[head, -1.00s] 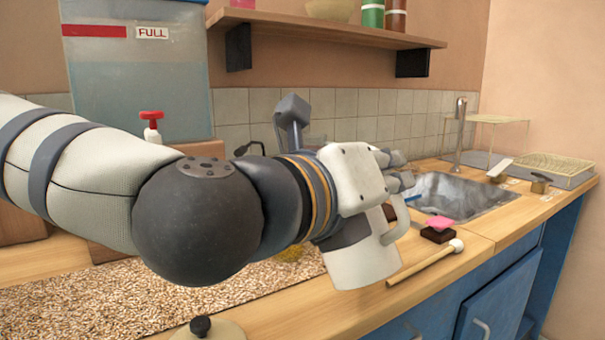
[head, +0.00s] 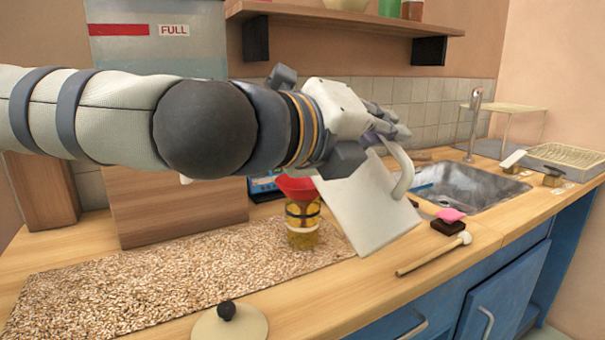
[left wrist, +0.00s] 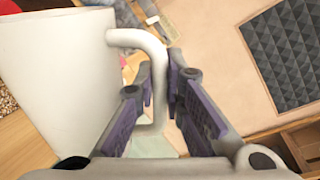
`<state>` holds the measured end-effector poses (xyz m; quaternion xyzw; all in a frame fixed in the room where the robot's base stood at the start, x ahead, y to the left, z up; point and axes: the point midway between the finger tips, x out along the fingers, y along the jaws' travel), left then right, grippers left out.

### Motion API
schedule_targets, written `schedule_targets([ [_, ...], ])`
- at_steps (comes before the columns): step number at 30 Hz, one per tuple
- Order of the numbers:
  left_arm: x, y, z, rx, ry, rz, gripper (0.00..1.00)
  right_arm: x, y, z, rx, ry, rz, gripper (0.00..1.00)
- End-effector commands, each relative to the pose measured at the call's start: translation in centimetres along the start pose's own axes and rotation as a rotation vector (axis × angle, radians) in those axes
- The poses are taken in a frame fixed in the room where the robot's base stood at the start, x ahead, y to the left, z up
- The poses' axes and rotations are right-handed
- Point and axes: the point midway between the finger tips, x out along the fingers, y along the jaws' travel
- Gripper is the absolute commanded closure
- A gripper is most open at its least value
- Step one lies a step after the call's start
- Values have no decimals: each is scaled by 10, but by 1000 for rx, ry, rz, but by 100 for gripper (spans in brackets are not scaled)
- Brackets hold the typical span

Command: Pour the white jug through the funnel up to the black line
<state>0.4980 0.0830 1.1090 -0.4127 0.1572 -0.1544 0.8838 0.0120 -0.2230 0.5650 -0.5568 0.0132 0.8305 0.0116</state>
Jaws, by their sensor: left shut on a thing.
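The white jug (head: 368,208) hangs above the worktop in the head view, tilted with its upper part toward the red funnel (head: 297,188). My left gripper (head: 388,140) is shut on the jug's handle, which also shows between the fingers in the left wrist view (left wrist: 157,85). The funnel sits in a yellow see-through jar (head: 303,236) on the speckled mat. A dark band and a pale band cross the jar; I cannot tell the level inside. The jug's mouth is hidden, and no stream shows. My right gripper is out of view.
A mallet (head: 435,255) and a dark block with a pink top (head: 448,222) lie right of the jug. The sink (head: 465,185) is farther right. A wooden box (head: 175,215) stands behind.

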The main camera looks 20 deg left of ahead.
Motion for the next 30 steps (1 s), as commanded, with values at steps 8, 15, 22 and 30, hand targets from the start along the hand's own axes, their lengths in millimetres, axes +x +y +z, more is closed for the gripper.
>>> schedule_targets([
  [8, -1, -4, 6, -29, 3, -4, 100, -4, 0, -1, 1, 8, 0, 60],
  [15, -1, -5, 10, -55, 8, -3, 100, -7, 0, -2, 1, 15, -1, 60],
  [22, -1, -6, 14, -80, 13, -3, 100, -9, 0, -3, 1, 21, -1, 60],
  [30, -2, -6, 18, -109, 18, -3, 100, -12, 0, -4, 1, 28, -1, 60],
])
